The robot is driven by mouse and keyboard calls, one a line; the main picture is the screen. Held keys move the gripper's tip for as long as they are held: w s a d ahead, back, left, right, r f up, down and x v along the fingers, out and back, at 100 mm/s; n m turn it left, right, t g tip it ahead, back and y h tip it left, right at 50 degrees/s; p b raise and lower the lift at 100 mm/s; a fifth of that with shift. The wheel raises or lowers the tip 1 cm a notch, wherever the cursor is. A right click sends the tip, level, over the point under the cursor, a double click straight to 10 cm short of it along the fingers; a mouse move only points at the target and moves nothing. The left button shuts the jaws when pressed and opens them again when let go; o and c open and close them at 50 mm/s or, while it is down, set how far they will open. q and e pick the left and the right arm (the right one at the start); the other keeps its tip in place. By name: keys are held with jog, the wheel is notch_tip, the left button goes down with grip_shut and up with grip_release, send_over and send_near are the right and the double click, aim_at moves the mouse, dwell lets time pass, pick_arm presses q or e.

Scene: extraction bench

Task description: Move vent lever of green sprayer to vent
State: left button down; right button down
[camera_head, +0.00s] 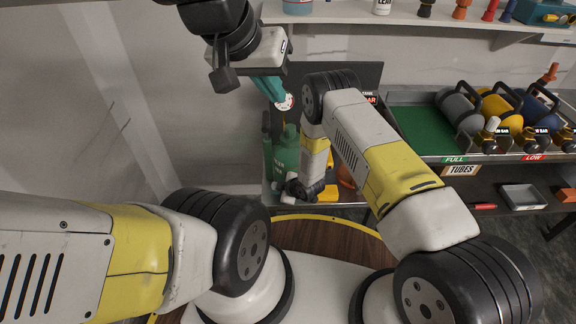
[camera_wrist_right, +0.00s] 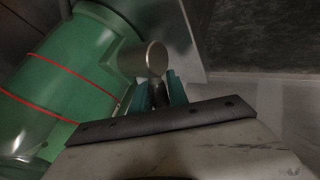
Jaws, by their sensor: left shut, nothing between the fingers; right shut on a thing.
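The green sprayer (camera_head: 285,152) stands upright on the bench beyond my arms. Its green tank with red lines (camera_wrist_right: 62,85) fills the left of the right wrist view. A metallic cylindrical fitting (camera_wrist_right: 150,58) sticks out from the tank. My right gripper (camera_wrist_right: 160,93) is shut on a small dark part just beside this fitting, apparently the vent lever (camera_wrist_right: 159,88). My right forearm and wrist hide much of this in the head view. The lever's exact setting cannot be told.
A green-lined tray (camera_head: 423,130) on the right holds grey, yellow and blue tanks (camera_head: 498,110). A shelf (camera_head: 400,14) with bottles runs above. A small grey tray (camera_head: 522,197) sits on the lower right shelf. A wall bounds the left.

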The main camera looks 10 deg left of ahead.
jog(key=shift+f, duration=0.1)
jog(key=c, duration=1.6)
grip_release()
jog(key=v, duration=0.7)
jog(key=shift+s+d+r, duration=0.2)
jog(key=shift+r, duration=0.1)
